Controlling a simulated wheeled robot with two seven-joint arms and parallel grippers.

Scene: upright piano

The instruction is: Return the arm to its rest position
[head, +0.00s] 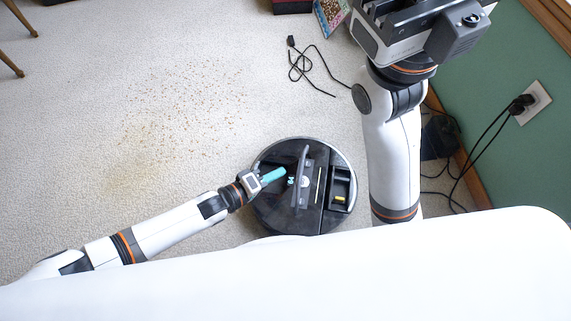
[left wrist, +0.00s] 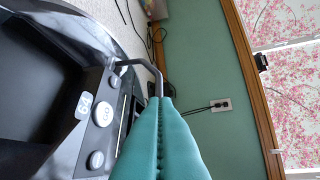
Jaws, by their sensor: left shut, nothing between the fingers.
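My left arm (head: 170,222) reaches in from the left, low over the carpet. Its gripper (head: 277,175) has teal fingers pressed together with nothing between them, over the round black robot vacuum (head: 265,212). In the left wrist view the shut teal fingers (left wrist: 160,125) fill the lower middle, beside the vacuum's buttons (left wrist: 103,113) and a thin dark bent bar. I cannot tell whether the fingertips touch that bar. The vacuum's top is open, showing a raised dark part and a compartment. My right arm (head: 392,150) extends up the picture; its fingertips are out of view.
Brown crumbs (head: 190,105) are scattered on the pale carpet. A black cable (head: 300,67) lies near the top. A green wall with an outlet (head: 533,103) and plugged-in cords is at right. Chair legs (head: 12,65) are at upper left. The left carpet is mostly free.

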